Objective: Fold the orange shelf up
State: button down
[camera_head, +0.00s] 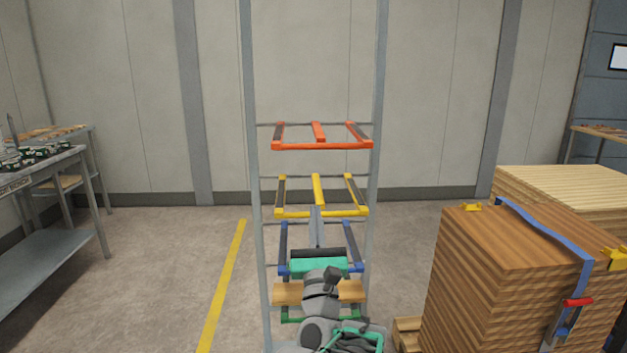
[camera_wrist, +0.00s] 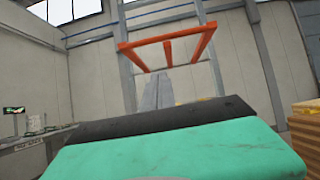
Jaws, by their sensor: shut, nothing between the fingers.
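The orange shelf (camera_head: 322,146) is the top shelf of a tall grey rack. It sticks out toward me, roughly level, with a front bar and three arms running back to the rack. In the wrist view the orange shelf (camera_wrist: 160,41) shows from below, above and ahead of my fingers. My gripper (camera_head: 319,210) is below the orange shelf, in front of the rack near the yellow shelf's height, and apart from the orange shelf. In the wrist view my gripper (camera_wrist: 158,76) has its grey fingers together and empty, pointing up toward the shelf.
Below are a yellow shelf (camera_head: 293,214), a blue shelf (camera_head: 283,270) and a green shelf partly hidden by my arm. A wooden board (camera_head: 286,293) lies low in the rack. Strapped wood stacks (camera_head: 470,280) stand at right, a workbench (camera_head: 50,245) at left. Floor left of the rack is clear.

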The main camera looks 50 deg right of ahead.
jog(key=s+a+r+p+x, duration=0.1)
jog(key=r+p+x, duration=0.1)
jog(key=p+x, duration=0.7)
jog(key=x, duration=0.3)
jog(key=shift+d+r, duration=0.2)
jog(key=shift+r, duration=0.25)
jog(key=shift+a, duration=0.1)
